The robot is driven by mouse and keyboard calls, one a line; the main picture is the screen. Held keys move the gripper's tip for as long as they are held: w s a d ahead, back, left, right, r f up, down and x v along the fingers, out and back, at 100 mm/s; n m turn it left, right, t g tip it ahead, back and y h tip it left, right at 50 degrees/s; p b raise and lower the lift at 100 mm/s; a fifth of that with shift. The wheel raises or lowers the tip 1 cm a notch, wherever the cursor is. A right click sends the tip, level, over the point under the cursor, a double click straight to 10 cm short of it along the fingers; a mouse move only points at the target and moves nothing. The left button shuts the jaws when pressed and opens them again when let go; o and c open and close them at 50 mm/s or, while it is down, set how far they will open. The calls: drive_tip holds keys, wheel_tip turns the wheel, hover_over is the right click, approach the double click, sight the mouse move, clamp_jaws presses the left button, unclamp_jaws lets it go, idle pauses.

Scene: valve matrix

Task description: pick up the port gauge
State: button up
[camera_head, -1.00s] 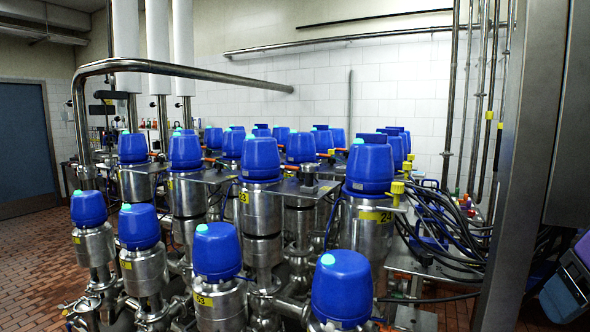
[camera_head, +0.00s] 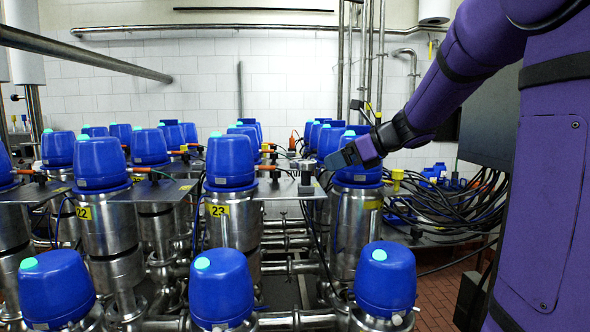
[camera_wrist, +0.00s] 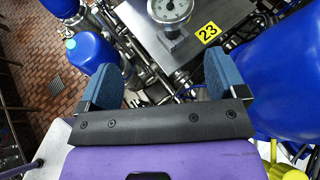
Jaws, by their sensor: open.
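The port gauge (camera_wrist: 170,10), a round white dial in a metal case on a short stem, shows at the top of the wrist view. In the head view a small metal fitting (camera_head: 306,166) that appears to be the gauge sits on the plate, partly hard to make out. My gripper (camera_wrist: 160,62) is open and empty, its two blue fingers spread wide. The gauge lies beyond the fingertips, roughly between them, not touching. In the head view my gripper (camera_head: 338,160) is just right of that fitting.
A blue valve cap (camera_wrist: 290,75) is close on the right of my gripper, and another (camera_wrist: 92,56) is on the left. In the head view blue-capped valves (camera_head: 230,162) stand in rows around the plate. Black cables (camera_head: 450,205) hang at the right.

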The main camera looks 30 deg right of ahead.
sight(306, 168)
drive_tip(key=shift+m, duration=0.3)
drive_tip(key=x, duration=0.5)
drive_tip(key=shift+w+d, duration=0.15)
drive_tip(key=shift+w, duration=0.35)
drive_tip(key=shift+w+d+r+x, duration=0.1)
drive_tip(key=shift+x, duration=0.75)
drive_tip(key=shift+w+d+r+x, duration=0.1)
drive_tip(key=shift+w+x, duration=0.05)
drive_tip(key=shift+x, duration=0.75)
drive_tip(key=shift+w+d+r+x, duration=0.1)
drive_tip(key=shift+x, duration=0.75)
drive_tip(key=c, duration=1)
drive_tip(key=shift+r, duration=0.1)
